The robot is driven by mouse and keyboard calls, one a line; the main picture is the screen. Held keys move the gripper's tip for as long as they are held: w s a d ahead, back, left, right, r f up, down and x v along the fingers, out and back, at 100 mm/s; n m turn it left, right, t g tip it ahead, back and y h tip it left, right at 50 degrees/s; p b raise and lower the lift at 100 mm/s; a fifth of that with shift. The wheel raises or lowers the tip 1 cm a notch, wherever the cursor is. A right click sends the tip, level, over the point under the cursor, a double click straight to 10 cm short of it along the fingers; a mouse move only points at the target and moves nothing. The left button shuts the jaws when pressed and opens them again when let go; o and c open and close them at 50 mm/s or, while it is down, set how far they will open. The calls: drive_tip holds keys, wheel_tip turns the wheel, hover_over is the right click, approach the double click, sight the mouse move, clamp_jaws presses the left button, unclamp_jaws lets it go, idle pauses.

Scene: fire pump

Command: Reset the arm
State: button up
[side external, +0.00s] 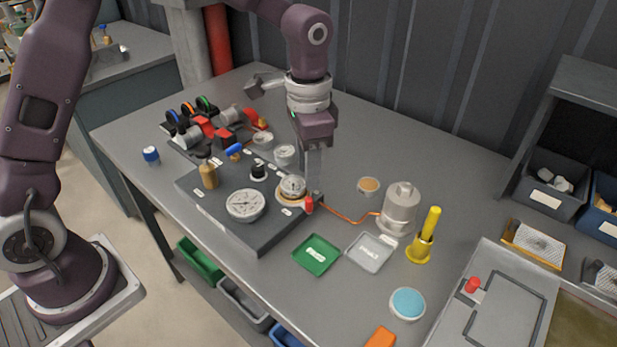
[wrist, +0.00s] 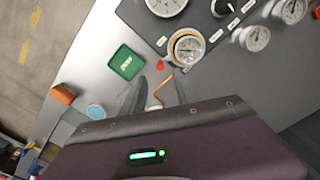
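My gripper (side external: 313,176) points down over the table, close to a small gauge with a copper-coloured ring (side external: 292,188) on the dark panel (side external: 262,238). In the wrist view my gripper (wrist: 157,88) has its two dark fingers apart, with only the orange wire and table seen between them. The gauge (wrist: 186,47) lies ahead of the fingers, outside the gap. I cannot tell the exact height of the fingertips. A red-tipped part (side external: 309,204) stands at the panel's edge beside the gauge.
A large white gauge (side external: 245,205), brass cylinder (side external: 209,175) and blue-handled valve (side external: 235,151) stand on the panel. To the right are a metal canister (side external: 400,208), yellow tool (side external: 426,235), green tray (side external: 317,255) and grey tray (side external: 370,252). The table's back right is clear.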

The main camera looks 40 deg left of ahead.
drive_tip(key=s+a+r+n+t, duration=0.2)
drive_tip(key=s+a+r, duration=0.1)
drive_tip(key=s+r, duration=0.4)
drive_tip(key=s+a+r+n+t, duration=0.1)
drive_tip(key=s+a+r+n, duration=0.1)
drive_tip(key=s, duration=0.6)
drive_tip(key=s+a+r+n+t, duration=0.2)
drive_tip(key=s+a+r, duration=0.1)
drive_tip(key=s, duration=0.6)
drive_tip(key=shift+s+r+n+t, duration=0.15)
drive_tip(key=shift+r+n+t, duration=0.15)
drive_tip(key=shift+n, duration=0.1)
